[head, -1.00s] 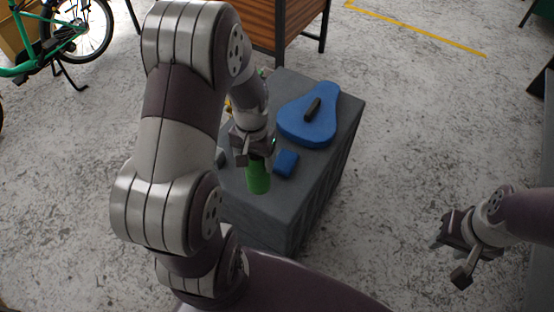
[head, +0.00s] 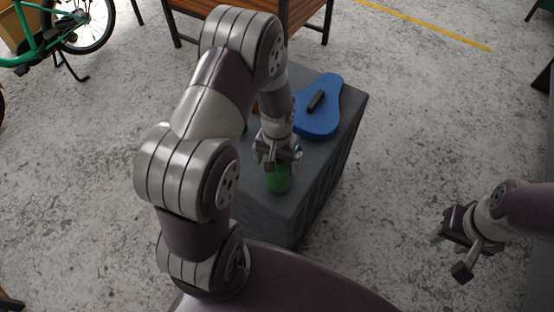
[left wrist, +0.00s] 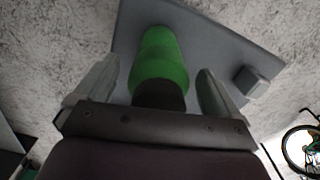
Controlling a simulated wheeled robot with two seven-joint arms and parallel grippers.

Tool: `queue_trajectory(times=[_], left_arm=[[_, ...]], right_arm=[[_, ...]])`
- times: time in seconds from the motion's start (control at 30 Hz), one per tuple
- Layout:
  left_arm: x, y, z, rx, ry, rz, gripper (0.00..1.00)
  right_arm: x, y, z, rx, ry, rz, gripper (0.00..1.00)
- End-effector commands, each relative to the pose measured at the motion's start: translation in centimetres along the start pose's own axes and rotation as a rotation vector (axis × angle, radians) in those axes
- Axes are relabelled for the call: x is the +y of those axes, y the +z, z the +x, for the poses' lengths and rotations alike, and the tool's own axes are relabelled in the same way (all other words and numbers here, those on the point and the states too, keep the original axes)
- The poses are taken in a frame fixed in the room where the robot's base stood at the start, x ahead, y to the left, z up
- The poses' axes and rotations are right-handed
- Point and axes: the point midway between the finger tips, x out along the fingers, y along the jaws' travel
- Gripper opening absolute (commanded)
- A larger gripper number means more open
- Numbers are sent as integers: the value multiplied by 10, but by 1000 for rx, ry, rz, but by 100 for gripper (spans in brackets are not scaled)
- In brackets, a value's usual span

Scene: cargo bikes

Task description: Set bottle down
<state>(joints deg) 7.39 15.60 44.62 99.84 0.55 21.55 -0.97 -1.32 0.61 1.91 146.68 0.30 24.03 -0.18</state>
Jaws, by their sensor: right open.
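The green bottle (head: 278,180) is over the near part of the grey box top (head: 338,98), below my left gripper (head: 277,157). In the left wrist view the bottle (left wrist: 160,60) lies between the two fingers, its dark cap end toward the palm. The fingers of my left gripper (left wrist: 158,85) are spread, with a narrow gap on each side of the bottle. I cannot tell for certain whether the bottle's base touches the box top. My right gripper (head: 458,245) is open and empty, above the floor at the right.
A blue saddle-shaped piece with a dark bar (head: 318,110) lies on the box's far part. A small grey block (left wrist: 250,82) is on the top in the wrist view. A wooden bench (head: 300,15) stands behind. A green bike (head: 40,40) is at far left.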

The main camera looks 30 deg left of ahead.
Motion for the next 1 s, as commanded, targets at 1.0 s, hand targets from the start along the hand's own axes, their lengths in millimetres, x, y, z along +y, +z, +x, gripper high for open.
queue_trajectory(times=[1.0], left_arm=[[18,29,-142,52,-1,56,96]], right_arm=[[0,-2,-12,0,0,0,43]])
